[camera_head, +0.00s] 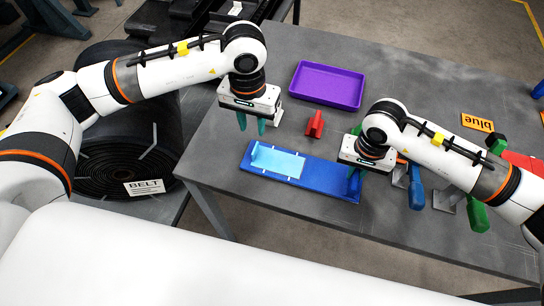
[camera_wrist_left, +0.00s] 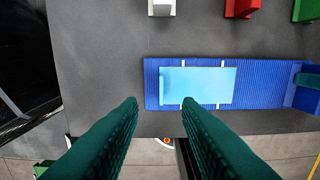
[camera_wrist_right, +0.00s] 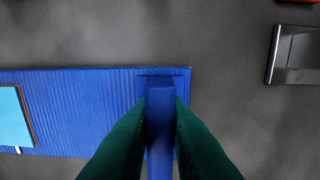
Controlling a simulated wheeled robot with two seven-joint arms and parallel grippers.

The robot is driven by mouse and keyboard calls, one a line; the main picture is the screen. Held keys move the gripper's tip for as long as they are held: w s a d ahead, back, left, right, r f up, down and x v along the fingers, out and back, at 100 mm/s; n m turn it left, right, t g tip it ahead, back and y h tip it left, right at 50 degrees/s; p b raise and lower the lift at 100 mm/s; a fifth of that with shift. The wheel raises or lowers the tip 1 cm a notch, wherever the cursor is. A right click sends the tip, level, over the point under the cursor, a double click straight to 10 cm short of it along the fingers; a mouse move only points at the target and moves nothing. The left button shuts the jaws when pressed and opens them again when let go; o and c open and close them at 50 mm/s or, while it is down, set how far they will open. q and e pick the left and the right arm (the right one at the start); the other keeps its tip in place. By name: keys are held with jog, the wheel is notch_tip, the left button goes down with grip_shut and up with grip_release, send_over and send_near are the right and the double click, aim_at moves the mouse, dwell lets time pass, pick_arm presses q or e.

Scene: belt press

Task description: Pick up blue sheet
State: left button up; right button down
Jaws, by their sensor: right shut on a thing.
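A light-blue sheet (camera_head: 283,162) with a raised tab at its left end lies on a darker blue ribbed strip (camera_head: 322,178) near the table's front edge. My left gripper (camera_head: 252,124) is open and empty, above and behind the sheet's left end. My right gripper (camera_head: 354,182) is at the strip's right end. In the right wrist view its fingers are shut on the strip's upright blue tab (camera_wrist_right: 159,100), partly hidden by the fingers.
A purple tray (camera_head: 328,86) and a red block (camera_head: 315,124) stand behind the strip. A white block (camera_wrist_left: 161,7) is near the red one. Blue (camera_head: 416,188) and green (camera_head: 477,215) tools in holders stand right of my right gripper. An orange "blue" label (camera_head: 477,122) lies behind.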

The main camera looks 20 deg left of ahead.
aim_at(255, 148)
pick_arm(q)
notch_tip(255, 148, down, 10)
jog(key=shift+s+d+r, duration=0.1)
jog(key=shift+s+r, duration=0.05)
dwell(0.3)
grip_shut()
